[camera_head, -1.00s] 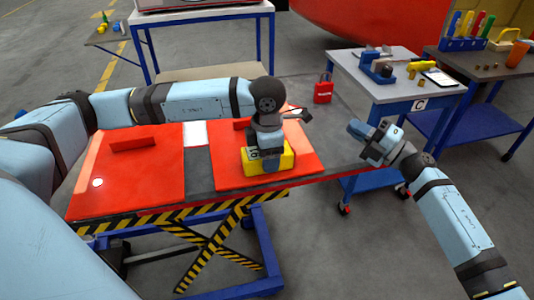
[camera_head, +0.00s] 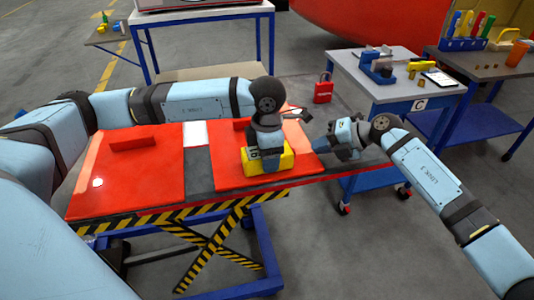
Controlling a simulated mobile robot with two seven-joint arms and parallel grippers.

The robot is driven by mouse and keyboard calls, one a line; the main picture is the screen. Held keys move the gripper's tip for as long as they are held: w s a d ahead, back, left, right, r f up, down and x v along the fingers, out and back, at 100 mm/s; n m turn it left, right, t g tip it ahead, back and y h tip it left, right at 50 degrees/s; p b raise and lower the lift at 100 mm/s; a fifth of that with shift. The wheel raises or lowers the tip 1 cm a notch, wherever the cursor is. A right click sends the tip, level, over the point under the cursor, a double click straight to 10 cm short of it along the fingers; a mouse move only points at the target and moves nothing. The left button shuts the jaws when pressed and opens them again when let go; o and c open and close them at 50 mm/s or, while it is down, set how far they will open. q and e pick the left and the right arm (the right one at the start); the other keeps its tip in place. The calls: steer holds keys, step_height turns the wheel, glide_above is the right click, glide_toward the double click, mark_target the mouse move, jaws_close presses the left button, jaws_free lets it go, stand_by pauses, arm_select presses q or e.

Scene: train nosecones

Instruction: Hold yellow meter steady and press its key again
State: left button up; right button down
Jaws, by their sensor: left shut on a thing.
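The yellow meter (camera_head: 286,162) lies on the right red panel (camera_head: 229,177) of the lift table. My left gripper (camera_head: 268,158) comes down on it from above and is shut on it. The gripper covers much of the meter's top and front, and I cannot make out its key. My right gripper (camera_head: 322,146) is to the right of the meter, over the table's right end, pointing left toward the meter and apart from it. Its fingers are too small and dark to tell whether they are open.
A second red panel (camera_head: 150,175) with a raised handle lies on the table's left half. A red padlock-like item (camera_head: 323,90) stands behind the table. A grey-topped cart (camera_head: 395,92) marked C, bearing tools, stands at the back right.

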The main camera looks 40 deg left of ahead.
mark_target(308, 157)
steer(key=shift+s+a, duration=1)
steer(key=shift+s, duration=0.15)
stand_by(1.3)
steer(key=shift+s+a, duration=0.3)
steer(key=shift+a, duration=0.05)
steer(key=shift+s+a, duration=0.1)
steer(key=shift+s, duration=0.1)
stand_by(0.4)
steer(key=shift+w, duration=0.1)
steer(key=shift+w+d, duration=0.4)
steer(key=shift+w+d, duration=0.1)
